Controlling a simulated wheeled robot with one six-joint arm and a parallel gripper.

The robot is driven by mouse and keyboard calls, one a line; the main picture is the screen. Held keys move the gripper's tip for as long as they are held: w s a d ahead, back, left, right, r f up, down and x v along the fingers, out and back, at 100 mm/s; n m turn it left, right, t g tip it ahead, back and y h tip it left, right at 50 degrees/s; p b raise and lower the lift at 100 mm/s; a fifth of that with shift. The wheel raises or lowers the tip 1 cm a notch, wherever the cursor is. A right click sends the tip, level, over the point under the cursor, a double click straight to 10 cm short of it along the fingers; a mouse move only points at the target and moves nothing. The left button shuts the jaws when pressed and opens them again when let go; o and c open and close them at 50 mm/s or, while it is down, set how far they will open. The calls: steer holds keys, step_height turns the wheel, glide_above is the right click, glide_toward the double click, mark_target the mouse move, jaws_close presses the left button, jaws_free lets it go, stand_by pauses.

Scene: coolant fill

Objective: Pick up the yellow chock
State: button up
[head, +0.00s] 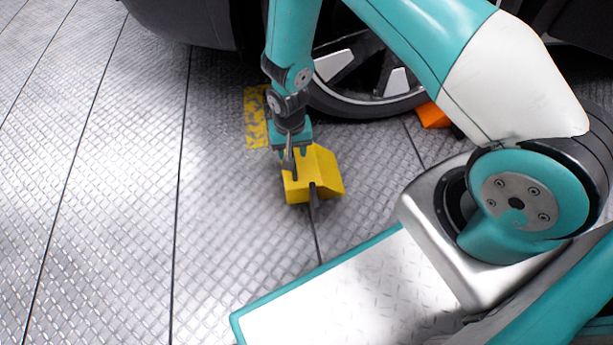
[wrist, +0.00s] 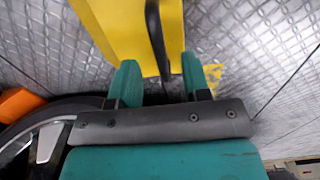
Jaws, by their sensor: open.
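The yellow chock (head: 322,174) sits on the metal floor in front of the car wheel in the head view. It has a sloped top and a dark strap or handle on it. My gripper (head: 289,167) points down at the chock's left part. In the wrist view the chock (wrist: 115,28) fills the top centre, and its dark handle (wrist: 154,30) runs between the two teal fingers. My gripper (wrist: 158,78) is open, with the fingers apart. I cannot tell whether either finger touches the chock or the handle.
A car wheel (head: 372,100) stands behind the chock, under the dark car body. An orange object (head: 432,115) lies right of the wheel. A worn yellow marking (head: 256,120) is on the floor left of the wheel. The floor to the left (head: 100,200) is clear.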

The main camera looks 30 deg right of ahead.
mark_target(315, 176)
step_height(315, 176, down, 4)
steer(key=b, duration=0.3)
steer(key=shift+s+a+f, duration=0.1)
steer(key=shift+f, duration=0.05)
jaws_close()
stand_by(1.1)
